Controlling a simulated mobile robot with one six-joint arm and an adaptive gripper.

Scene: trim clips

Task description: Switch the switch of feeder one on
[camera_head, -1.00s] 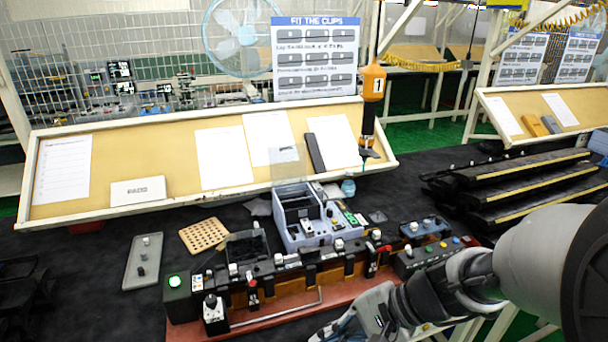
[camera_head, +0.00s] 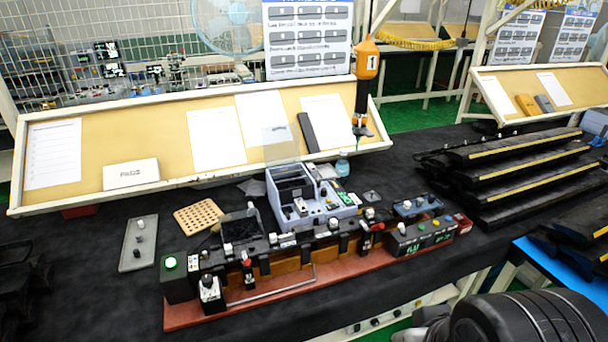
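A blue-grey feeder box (camera_head: 310,207) with an open top bin stands at the middle of the table, behind a long black fixture on a red base (camera_head: 330,283). Small switches and buttons sit on the box's front, too small to read whether they are on or off. No number marking it as feeder one is readable. A smaller blue-grey box (camera_head: 418,205) with knobs stands to its right. Part of my arm (camera_head: 530,318) shows at the bottom right, clear of the fixture. My gripper is not recognisable in view.
An orange tool marked 1 (camera_head: 367,62) hangs behind the feeder box. A grey tray (camera_head: 139,243) and a perforated tan plate (camera_head: 198,216) lie left. Stacked black trim parts (camera_head: 520,165) fill the right.

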